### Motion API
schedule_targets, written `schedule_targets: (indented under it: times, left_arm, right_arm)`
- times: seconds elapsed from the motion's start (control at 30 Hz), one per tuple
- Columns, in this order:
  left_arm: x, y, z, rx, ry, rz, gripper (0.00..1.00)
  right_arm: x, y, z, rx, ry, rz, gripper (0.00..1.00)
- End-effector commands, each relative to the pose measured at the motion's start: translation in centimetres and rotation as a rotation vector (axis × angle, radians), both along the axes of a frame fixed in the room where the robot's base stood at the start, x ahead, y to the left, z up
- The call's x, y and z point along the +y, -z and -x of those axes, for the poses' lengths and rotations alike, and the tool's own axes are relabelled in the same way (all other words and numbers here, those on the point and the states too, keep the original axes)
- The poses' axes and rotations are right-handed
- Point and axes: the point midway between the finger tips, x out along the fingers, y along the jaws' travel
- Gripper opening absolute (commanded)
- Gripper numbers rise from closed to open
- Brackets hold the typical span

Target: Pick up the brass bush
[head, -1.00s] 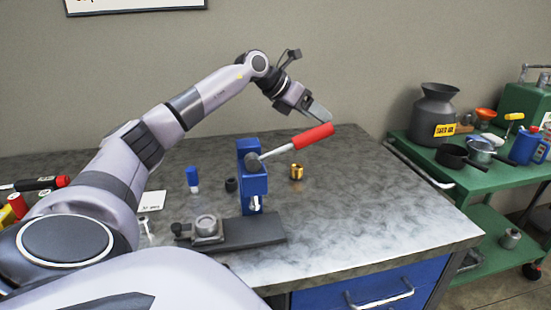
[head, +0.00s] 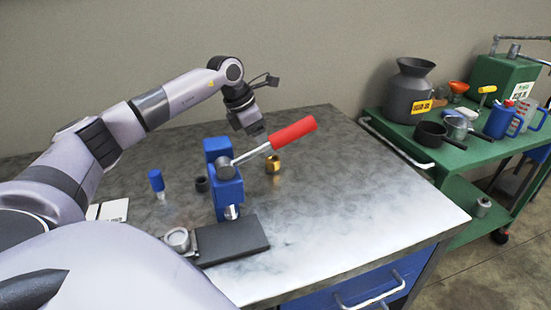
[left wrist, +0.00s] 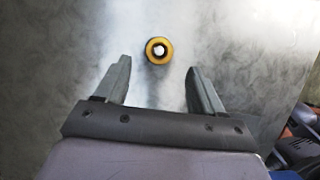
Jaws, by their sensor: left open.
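The brass bush (head: 273,164) is a small gold ring standing on the grey metal bench top, behind and right of the blue press. In the left wrist view the bush (left wrist: 159,50) is seen from above, with a bright hole in its middle. It lies beyond the fingertips, roughly centred between them. My left gripper (left wrist: 157,65) is open and empty, its two dark fingers apart on either side. In the head view my left gripper (head: 254,128) hangs above and behind the bush, its fingers partly hidden by the red handle. My right gripper is not in view.
The blue arbor press (head: 224,180) with its red lever handle (head: 293,133) stands just left and in front of the bush. A black bush (head: 201,184) and a blue-capped bottle (head: 156,183) stand further left. A green cart (head: 440,155) is at the right. The bench's right front is clear.

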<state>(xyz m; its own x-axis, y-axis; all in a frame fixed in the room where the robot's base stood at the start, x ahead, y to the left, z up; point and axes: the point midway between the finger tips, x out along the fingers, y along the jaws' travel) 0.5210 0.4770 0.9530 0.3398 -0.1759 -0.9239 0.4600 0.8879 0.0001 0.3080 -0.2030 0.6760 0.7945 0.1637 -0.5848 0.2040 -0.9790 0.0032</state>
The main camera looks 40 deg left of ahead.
Motion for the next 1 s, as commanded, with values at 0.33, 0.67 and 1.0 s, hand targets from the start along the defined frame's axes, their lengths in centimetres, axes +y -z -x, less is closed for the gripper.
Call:
schedule_targets:
  times: [0.33, 0.67, 1.0]
  left_arm:
    - [-0.7, 4.2, -1.8, 0.003, 0.0, 0.002, 0.69]
    - [-1.0, 6.0, -2.4, 0.0, 0.0, 0.0, 0.69]
    - [-1.0, 5.9, -2.5, -0.002, 0.0, 0.001, 0.01]
  right_arm:
    - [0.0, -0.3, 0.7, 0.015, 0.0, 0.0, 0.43]
    - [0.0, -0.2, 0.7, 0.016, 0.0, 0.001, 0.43]
    - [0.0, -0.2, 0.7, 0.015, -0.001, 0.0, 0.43]
